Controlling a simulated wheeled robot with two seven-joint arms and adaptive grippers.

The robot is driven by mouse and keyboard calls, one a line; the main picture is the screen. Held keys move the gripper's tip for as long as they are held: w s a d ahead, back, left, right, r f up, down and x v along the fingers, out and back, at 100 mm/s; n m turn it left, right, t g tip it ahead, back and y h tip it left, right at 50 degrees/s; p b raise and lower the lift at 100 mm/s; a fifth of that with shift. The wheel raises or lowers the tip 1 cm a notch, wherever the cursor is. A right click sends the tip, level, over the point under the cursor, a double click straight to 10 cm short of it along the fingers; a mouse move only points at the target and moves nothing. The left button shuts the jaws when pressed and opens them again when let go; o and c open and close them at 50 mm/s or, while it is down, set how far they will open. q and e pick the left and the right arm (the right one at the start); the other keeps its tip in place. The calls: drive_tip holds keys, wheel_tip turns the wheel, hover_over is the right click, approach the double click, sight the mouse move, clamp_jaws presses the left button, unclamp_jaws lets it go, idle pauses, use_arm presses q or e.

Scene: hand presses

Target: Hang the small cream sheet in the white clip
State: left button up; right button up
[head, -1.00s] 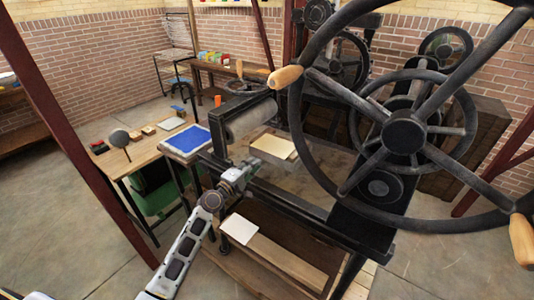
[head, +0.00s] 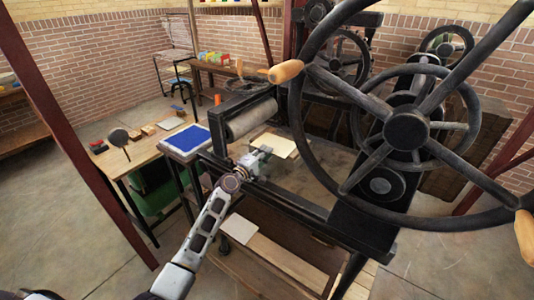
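A second pale sheet (head: 239,228) lies on a wooden board low at the front of the press. I cannot make out the white clip. My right gripper is out of view.
A large black handwheel (head: 405,130) with wooden handles fills the right side. The grey roller (head: 252,119) stands close to my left gripper. A blue slab (head: 186,139) lies left of the press, beside a wooden table (head: 130,158). A drying rack (head: 175,55) stands at the back left.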

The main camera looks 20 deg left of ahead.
use_arm(q)
drive_tip(key=shift+w+d, duration=0.2)
drive_tip(key=shift+w, duration=0.3)
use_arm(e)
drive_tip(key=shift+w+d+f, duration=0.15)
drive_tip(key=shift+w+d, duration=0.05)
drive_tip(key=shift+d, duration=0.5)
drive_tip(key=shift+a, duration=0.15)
use_arm(q)
clamp_jaws()
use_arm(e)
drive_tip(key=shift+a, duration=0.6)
use_arm(q)
drive_tip(key=shift+r, duration=0.1)
drive_tip(key=shift+r+p, duration=0.65)
drive_tip(key=shift+r, duration=0.05)
drive_tip(key=shift+r+p, duration=0.65)
drive_tip(key=shift+r, duration=0.1)
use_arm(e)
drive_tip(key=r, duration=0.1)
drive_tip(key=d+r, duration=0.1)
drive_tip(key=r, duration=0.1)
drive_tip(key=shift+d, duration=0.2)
